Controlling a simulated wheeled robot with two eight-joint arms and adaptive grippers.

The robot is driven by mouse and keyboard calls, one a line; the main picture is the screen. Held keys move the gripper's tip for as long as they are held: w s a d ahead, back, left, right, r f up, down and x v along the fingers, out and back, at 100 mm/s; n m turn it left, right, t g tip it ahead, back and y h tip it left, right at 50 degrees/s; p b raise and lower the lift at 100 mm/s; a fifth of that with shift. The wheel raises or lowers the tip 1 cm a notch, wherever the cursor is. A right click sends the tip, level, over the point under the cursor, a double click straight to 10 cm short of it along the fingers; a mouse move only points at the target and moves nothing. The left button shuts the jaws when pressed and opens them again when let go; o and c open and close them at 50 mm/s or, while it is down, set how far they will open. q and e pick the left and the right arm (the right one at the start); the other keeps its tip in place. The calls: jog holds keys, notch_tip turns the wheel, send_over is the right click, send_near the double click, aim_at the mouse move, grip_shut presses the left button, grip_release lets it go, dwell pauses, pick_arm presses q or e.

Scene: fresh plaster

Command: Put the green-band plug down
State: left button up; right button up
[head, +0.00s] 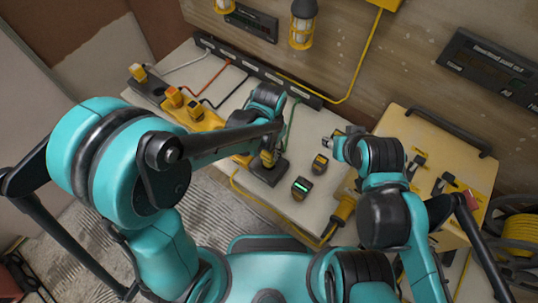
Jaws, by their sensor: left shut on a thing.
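My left gripper (270,147) points down over the bench and is shut on a yellow-and-black plug (268,159). A green cable (291,118) runs near this plug. Its band is too small to make out. The plug is just above or touching a dark block (269,174) on the bench; I cannot tell which. My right gripper (335,148) is to the right, over the bench and apart from the plug. Its fingers are too small to tell whether they are open.
A black-and-yellow power strip (207,124) with several plugs lies at left, partly behind my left arm. A meter with a green display (301,188) and another small device (320,163) stand close by. A yellow case (398,122) is at right. Bare bench (312,128) shows between.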

pick_arm(q)
jog(key=shift+w+f+b, duration=0.15)
jog(key=shift+f+b, duration=0.1)
jog(key=shift+f, duration=0.95)
jog(key=shift+w+f+b, duration=0.1)
jog(key=shift+f+b, duration=0.15)
jog(key=shift+f, duration=0.9)
jog(key=shift+f, duration=0.2)
jog(key=o, duration=1.2)
jog(key=shift+o, duration=0.2)
jog(key=shift+r, duration=0.1)
